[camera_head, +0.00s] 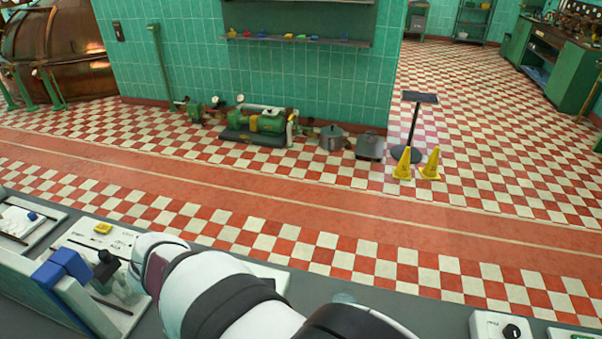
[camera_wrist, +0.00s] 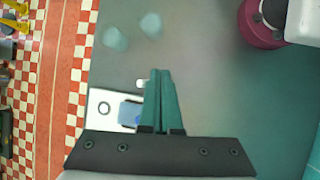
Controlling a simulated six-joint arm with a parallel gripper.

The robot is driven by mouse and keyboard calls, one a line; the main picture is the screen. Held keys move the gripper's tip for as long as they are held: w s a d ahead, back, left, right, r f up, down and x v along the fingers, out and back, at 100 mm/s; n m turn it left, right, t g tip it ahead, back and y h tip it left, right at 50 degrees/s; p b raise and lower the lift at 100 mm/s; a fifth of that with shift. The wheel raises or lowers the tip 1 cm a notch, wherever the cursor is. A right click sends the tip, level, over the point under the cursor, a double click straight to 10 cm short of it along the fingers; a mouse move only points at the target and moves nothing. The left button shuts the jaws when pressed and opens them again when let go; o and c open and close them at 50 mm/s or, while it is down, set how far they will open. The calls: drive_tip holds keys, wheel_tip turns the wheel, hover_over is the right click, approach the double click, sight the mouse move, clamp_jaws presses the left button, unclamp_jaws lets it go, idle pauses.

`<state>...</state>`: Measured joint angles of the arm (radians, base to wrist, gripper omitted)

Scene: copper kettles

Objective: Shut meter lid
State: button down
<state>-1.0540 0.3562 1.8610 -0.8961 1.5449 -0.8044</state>
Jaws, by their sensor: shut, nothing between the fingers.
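In the wrist view, my gripper (camera_wrist: 160,74) has its two teal fingers pressed together, with nothing between them. Beside the fingers, on the left, is a white plate (camera_wrist: 103,100) with a round hole or ring and a blue piece (camera_wrist: 130,112). The fingers hide part of this plate. I cannot make out a meter or its lid for certain in either view. In the head view, my white arm lies across the bottom and hides part of the counter; the fingers cannot be told apart there.
A white box with a black knob (camera_head: 512,331) is at lower right. Two blurred teal round things (camera_wrist: 115,38) (camera_wrist: 151,25) lie ahead of the fingers.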

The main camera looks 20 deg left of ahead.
drive_tip(key=s+a+f+n+t+y, duration=0.1)
drive_tip(key=s+a+f+n+t, duration=0.25)
drive_tip(key=a+n, duration=0.35)
drive_tip(key=s+a+f+n+t, duration=0.3)
drive_tip(key=s+a+f+n, duration=0.15)
drive_tip(key=a, duration=0.55)
drive_tip(key=shift+n+g, duration=0.25)
drive_tip(key=shift+n, duration=0.1)
drive_tip(key=x, duration=0.9)
drive_tip(key=shift+w+d+r, duration=0.1)
drive_tip(key=shift+d+r, duration=0.1)
drive_tip(key=shift+d, duration=0.1)
drive_tip(key=shift+w+d, duration=0.3)
drive_tip(key=shift+w, duration=0.3)
drive_tip(key=shift+w+d, duration=0.3)
drive_tip(key=shift+w, duration=0.3)
drive_tip(key=shift+w+d, duration=0.25)
drive_tip(key=shift+w, duration=0.3)
drive_tip(key=w, duration=0.9)
drive_tip(key=shift+d, duration=0.1)
